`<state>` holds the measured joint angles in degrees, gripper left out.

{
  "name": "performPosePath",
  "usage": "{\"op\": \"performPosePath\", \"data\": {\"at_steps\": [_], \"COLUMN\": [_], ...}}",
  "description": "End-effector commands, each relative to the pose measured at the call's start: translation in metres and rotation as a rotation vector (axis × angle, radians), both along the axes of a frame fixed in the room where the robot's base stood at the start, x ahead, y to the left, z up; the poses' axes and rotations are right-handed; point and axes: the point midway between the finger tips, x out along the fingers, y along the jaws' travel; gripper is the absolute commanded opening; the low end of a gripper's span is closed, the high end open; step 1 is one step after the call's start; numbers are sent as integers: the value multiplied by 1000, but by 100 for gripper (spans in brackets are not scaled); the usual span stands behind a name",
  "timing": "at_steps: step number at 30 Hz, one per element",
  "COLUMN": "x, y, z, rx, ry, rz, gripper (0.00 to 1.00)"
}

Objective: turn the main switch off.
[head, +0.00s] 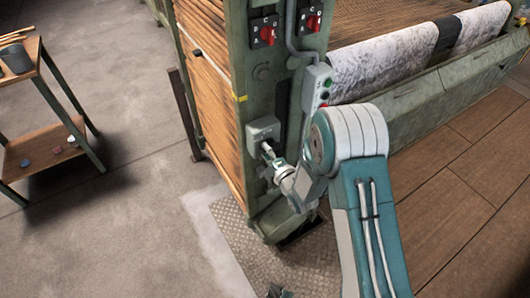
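A green machine column (262,90) carries several controls, and I cannot tell from a label which is the main switch. Two red rotary switches, a left one (267,35) and a right one (314,23), sit on dark plates near its top. A grey box (263,128) is fixed lower on the column. My gripper (268,150) is at the lower front of this grey box, close to or touching it. My gripper is small here and partly covers what lies behind it. Its fingers are too small to show whether they are open or shut.
A grey push-button box (318,82) hangs to the right of the column. A wooden cart (40,150) with a bucket (15,58) stands at the left. Bare concrete floor (130,70) lies between cart and machine. A metal tread plate (250,250) lies at the column's foot.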

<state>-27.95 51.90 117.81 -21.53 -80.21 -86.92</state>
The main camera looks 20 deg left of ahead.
Motion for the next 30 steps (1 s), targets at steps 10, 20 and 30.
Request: {"op": "performPosePath", "data": {"at_steps": [10, 20, 30], "x": [0, -9, -53], "y": [4, -6, -60], "z": [0, 1, 0], "rx": [0, 0, -1], "ry": [-4, -4, -1], "rz": [4, 5, 0], "gripper": [53, 53, 53]}}
